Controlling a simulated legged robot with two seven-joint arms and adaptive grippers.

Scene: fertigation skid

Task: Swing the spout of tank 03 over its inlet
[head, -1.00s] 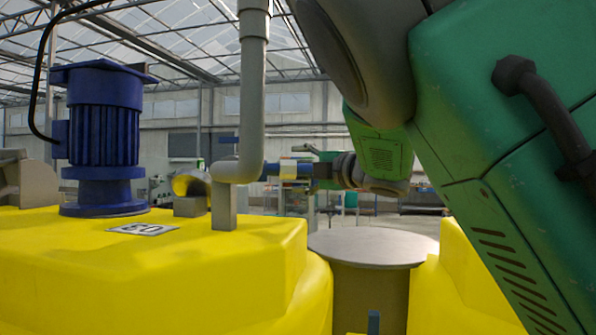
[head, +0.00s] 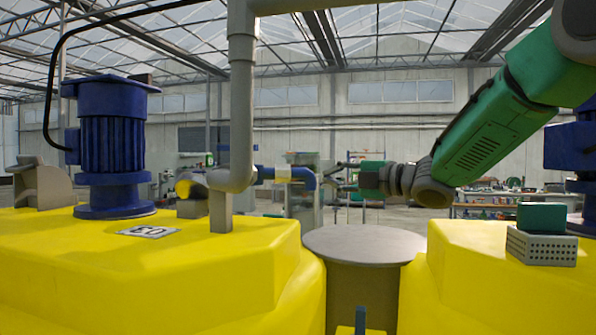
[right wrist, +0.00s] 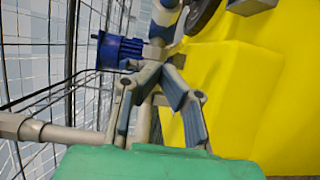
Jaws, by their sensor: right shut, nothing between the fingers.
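The yellow tank (head: 240,262) at left carries a number plate (head: 148,231), which reads upside down as 03. A grey standpipe (head: 241,100) bends at its foot beside this tank's top. A blue spout (head: 303,176) with a pale band points right from the bend, its outer end turned down. My right gripper (head: 335,181) is small in the head view, at the spout's outer end; I cannot tell whether they touch. In the right wrist view its fingers (right wrist: 161,70) are shut and empty, with a blue pipe part (right wrist: 165,16) beyond. I cannot clearly identify the inlet. My left gripper is out of view.
A blue motor (head: 112,145) stands on the left tank, also in the wrist view (right wrist: 118,52). A round grey lid (head: 364,243) lies between the tanks. A perforated grey box (head: 541,246) with a green block sits on the right yellow tank (head: 480,290).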

